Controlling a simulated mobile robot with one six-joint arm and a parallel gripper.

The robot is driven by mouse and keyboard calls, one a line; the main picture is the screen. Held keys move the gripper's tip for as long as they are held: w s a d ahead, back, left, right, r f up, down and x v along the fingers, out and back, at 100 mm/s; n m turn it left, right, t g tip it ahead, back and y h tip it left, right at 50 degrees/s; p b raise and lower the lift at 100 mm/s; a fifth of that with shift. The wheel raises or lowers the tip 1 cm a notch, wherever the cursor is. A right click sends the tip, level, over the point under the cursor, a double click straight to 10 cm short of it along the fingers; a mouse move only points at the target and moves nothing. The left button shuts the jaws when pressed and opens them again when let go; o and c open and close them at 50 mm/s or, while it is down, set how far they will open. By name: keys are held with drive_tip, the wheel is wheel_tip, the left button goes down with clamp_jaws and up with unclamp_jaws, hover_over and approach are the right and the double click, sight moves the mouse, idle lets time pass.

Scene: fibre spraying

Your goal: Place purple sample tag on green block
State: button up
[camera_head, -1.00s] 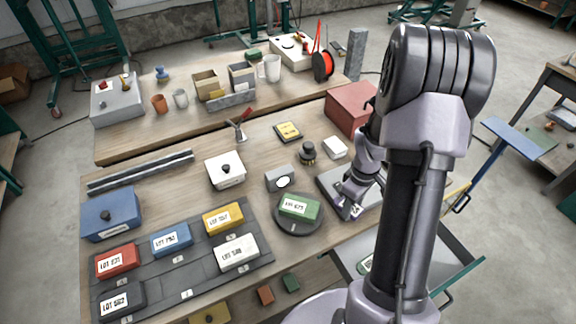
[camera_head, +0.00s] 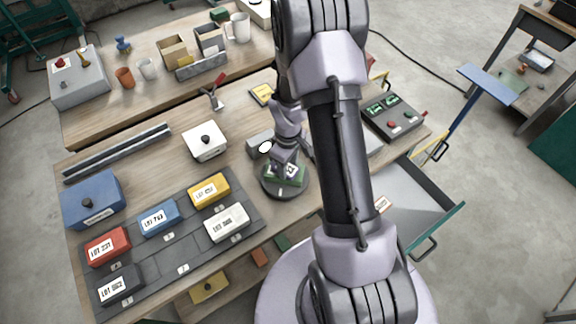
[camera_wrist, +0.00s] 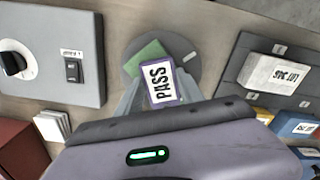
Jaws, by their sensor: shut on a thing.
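The purple sample tag (camera_wrist: 158,83) is purple-edged with a white face reading PASS. My gripper (camera_wrist: 159,94) is shut on it, with one finger on each side. The green block (camera_wrist: 147,54) lies on a dark round plate (camera_wrist: 130,70), just beyond the tag in the wrist view. The tag hides part of the block. In the head view my gripper (camera_head: 285,170) is over the green block (camera_head: 299,177) and covers much of it. I cannot tell whether the tag touches the block.
A dark mat (camera_head: 182,243) with several labelled blocks lies to the left. A white block (camera_head: 227,222) is nearest on that side. An open drawer (camera_head: 412,195) juts out at right.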

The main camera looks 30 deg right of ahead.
drive_tip(key=shift+w+f, duration=0.1)
drive_tip(key=shift+f, duration=0.1)
drive_tip(key=shift+f, duration=0.15)
drive_tip(key=o, duration=1.3)
